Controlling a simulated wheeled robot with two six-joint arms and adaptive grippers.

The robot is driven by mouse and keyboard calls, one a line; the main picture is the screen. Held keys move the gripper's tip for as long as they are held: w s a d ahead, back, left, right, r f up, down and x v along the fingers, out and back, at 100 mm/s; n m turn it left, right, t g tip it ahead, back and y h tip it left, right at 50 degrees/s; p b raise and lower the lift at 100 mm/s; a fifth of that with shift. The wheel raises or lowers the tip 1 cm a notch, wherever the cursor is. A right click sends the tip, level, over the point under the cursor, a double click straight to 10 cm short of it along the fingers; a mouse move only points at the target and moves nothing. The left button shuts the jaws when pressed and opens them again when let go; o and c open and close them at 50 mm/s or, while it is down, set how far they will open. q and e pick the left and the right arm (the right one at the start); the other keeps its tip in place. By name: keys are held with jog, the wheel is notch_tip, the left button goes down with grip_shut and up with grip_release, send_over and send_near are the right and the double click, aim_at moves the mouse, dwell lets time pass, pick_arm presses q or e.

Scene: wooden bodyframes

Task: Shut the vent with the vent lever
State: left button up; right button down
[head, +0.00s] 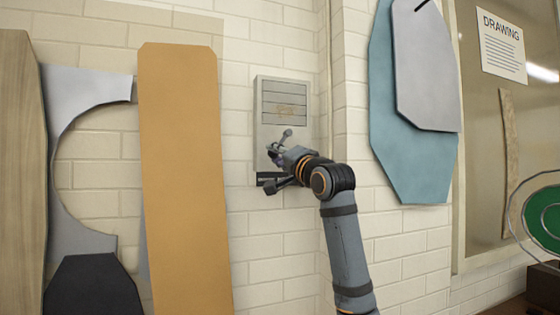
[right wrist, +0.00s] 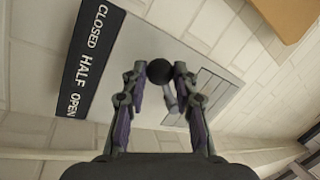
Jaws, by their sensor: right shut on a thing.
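The vent (head: 284,92) is a grey wall box with a slatted panel, beside the wall corner in the head view. Its slats (right wrist: 212,96) show at the right in the right wrist view. I cannot tell how far they are open. My right gripper (right wrist: 160,76) is shut on the vent lever, whose dark ball knob (right wrist: 160,70) sits between the fingertips. Part of its pale shaft shows below. A black label plate (right wrist: 88,62) reads CLOSED, HALF, OPEN. Which word the lever points at is unclear. In the head view my right gripper (head: 275,165) covers the box's lower part. My left gripper is out of view.
A tall orange board (head: 182,170) and grey cut-out panels (head: 85,90) stand left of the vent. Blue-green (head: 405,165) and grey (head: 428,70) panels hang to the right, beside a framed board with a DRAWING sheet (head: 501,45). Bare brick wall surrounds the vent.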

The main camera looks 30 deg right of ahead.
jog(key=shift+r, duration=0.1)
dwell(0.4)
jog(key=c, duration=1)
grip_release()
jog(key=shift+a, duration=0.1)
jog(key=v, duration=1.2)
jog(key=shift+a, duration=0.1)
